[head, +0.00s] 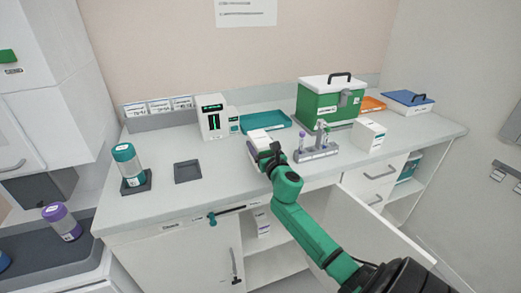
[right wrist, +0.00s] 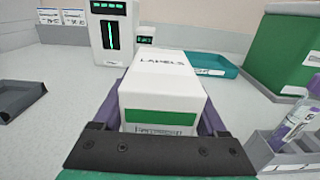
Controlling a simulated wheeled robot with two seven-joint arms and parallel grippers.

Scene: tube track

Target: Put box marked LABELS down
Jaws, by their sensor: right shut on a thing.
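The white box marked LABELS (right wrist: 160,82) has a green band on its near face and fills the middle of the right wrist view. In the head view the box (head: 260,138) is over the counter, in front of the teal tray. My right gripper (head: 268,152) is shut on the box, with one finger along each side in the right wrist view. I cannot tell whether its underside touches the counter (head: 225,170). My left gripper is not in view.
A tube rack (head: 317,152) stands close on the right, with a second white box (head: 368,135) beyond it. The teal tray (head: 265,120), a white device (head: 213,117) and a green case (head: 318,103) are behind. Counter left of the box is clear up to a dark square tray (head: 187,171).

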